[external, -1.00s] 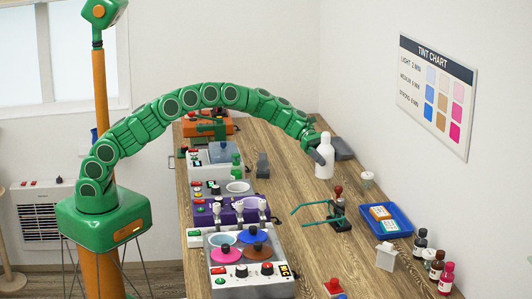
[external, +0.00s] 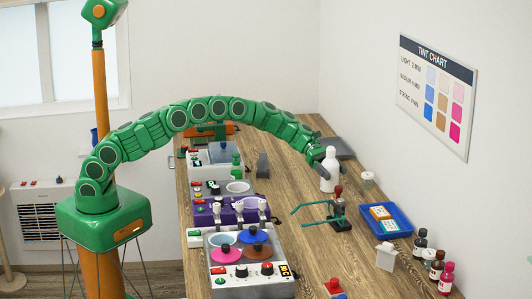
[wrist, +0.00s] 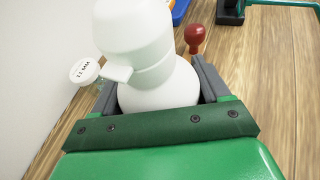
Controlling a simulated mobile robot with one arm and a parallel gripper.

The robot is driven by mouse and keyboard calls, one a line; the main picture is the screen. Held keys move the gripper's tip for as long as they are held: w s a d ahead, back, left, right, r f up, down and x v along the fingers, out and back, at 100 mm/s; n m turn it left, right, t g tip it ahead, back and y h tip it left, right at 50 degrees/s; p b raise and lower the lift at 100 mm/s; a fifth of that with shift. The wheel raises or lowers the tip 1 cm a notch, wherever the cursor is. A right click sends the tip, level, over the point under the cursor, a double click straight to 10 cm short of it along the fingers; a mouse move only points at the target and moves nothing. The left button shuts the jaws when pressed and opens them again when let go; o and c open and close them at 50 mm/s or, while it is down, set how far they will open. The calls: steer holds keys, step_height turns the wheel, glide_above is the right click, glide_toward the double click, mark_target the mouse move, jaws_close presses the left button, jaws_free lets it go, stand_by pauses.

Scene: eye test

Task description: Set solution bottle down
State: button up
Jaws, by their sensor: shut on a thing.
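The solution bottle is a white bottle (external: 329,174) with a narrower top, upright at the right side of the wooden bench. My gripper (external: 322,160) is shut on it from the left and behind. In the wrist view, the white bottle (wrist: 158,95) fills the space between the two grey fingers of my gripper (wrist: 157,82). Its lower end is partly hidden by the green gripper body there. I cannot tell whether its base touches the bench.
A blue tray (external: 403,230) lies further right. A dark flat object (external: 341,148) lies behind.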

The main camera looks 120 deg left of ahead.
steer(key=shift+f, duration=0.1)
steer(key=o, duration=1.4)
steer(key=shift+c, duration=0.2)
steer(key=v, duration=1.2)
steer(key=shift+r, duration=0.25)
